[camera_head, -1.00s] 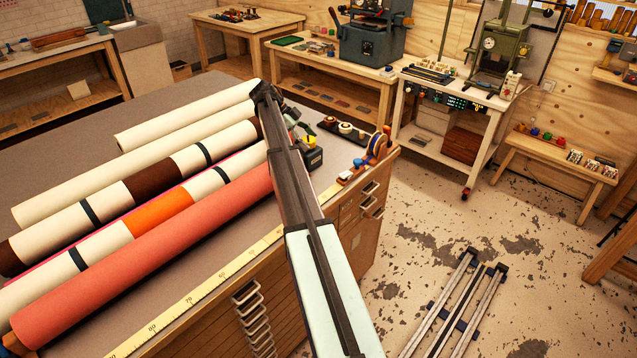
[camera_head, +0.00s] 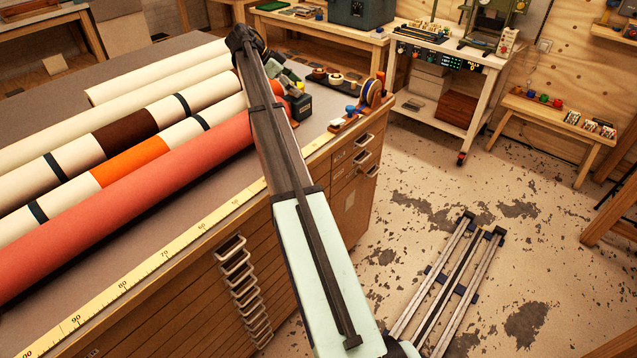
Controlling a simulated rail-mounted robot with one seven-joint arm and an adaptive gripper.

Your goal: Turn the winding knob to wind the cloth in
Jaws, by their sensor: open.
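Several fabric-like rolls lie side by side on the grey-topped workbench (camera_head: 110,72), among them a coral roll (camera_head: 110,222) in front and cream rolls with dark bands behind. My arm crosses the bench's right side and hides the rolls' right ends. My gripper (camera_head: 291,75) shows small, dark and partly hidden beyond my arm's elbow, above the bench; it is open, and I see nothing held in it. Just below it stands a small dark box-like device (camera_head: 299,106) with an orange part. I cannot make out a winding knob or any loose cloth for certain.
A spool stand with an upright reel (camera_head: 370,93) and a dark tray of round pieces (camera_head: 335,80) are at the bench's right end. A yellow ruler (camera_head: 150,267) lines the front edge, above drawers with handles. A rail frame (camera_head: 455,285) lies on the floor.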

